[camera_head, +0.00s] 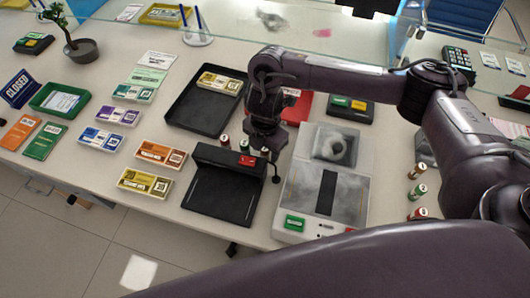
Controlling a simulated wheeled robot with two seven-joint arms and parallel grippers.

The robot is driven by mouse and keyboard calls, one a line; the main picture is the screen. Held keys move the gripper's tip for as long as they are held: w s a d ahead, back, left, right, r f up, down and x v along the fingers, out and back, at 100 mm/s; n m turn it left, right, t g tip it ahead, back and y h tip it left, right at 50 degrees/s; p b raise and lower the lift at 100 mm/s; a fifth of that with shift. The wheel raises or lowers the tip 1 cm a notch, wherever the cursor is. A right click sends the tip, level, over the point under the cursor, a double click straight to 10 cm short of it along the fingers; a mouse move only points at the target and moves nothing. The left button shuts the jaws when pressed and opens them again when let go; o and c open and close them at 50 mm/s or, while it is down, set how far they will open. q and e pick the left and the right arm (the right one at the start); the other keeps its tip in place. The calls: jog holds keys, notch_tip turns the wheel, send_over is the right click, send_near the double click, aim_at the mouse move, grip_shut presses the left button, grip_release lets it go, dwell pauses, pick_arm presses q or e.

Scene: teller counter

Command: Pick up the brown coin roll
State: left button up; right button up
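My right gripper (263,138) points down at the back edge of the black stand with a sloped tray (222,192). Several small upright coin rolls stand in a row along that edge. One with a brownish-red body (224,141) is just left of the gripper. A greenish one (244,145) is close beside or under the fingers, and a reddish one (265,152) is near the fingertips. I cannot tell which roll is the brown one. The fingers are dark and small, so I cannot see whether they hold anything. My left gripper is not in view.
A white machine with grey plates (296,206) stands right of the stand. A large black tray (184,112) lies behind it. More upright rolls (417,191) stand at the right. Banknote bundles (146,183) lie at the left. A glass screen crosses the back.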

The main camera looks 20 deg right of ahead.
jog(key=c, duration=0.9)
grip_shut()
jog(key=shift+r, duration=0.1)
